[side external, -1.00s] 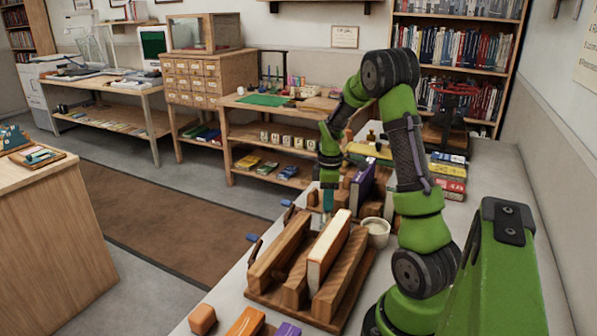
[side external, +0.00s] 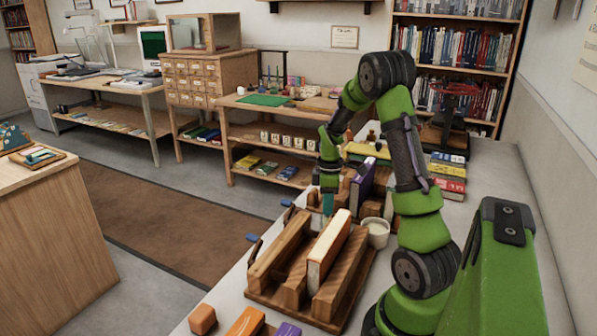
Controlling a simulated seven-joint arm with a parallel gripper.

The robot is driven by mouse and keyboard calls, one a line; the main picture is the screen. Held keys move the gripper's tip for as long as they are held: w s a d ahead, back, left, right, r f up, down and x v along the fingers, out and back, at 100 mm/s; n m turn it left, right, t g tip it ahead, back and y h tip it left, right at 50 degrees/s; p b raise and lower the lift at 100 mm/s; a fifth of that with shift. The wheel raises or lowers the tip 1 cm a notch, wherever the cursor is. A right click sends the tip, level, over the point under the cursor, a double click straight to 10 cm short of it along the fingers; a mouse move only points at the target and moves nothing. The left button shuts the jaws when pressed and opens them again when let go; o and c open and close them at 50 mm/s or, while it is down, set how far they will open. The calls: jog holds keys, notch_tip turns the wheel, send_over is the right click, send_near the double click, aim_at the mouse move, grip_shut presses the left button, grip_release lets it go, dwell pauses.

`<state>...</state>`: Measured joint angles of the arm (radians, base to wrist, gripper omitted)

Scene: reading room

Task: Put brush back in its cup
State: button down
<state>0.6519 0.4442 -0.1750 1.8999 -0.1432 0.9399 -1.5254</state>
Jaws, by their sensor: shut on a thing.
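My gripper (side external: 328,193) points down behind the wooden book press, left of the purple book. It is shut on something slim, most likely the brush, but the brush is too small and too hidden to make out. A small white cup (side external: 377,233) with a pale inside stands upright on the bench, right of the wooden press and below right of my gripper in the picture. I cannot tell for sure whether this is the brush's cup. My gripper is apart from it.
The wooden press (side external: 337,293) holds a pale-edged orange book (side external: 329,247) near the front. A purple book (side external: 362,185) stands in another wooden holder behind. Stacked books (side external: 448,176) lie farther back right. Orange and purple pieces lie at the front edge.

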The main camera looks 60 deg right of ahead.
jog(key=shift+f, duration=0.2)
dwell(0.6)
jog(key=c, duration=1)
grip_release()
jog(key=shift+r, duration=4.55)
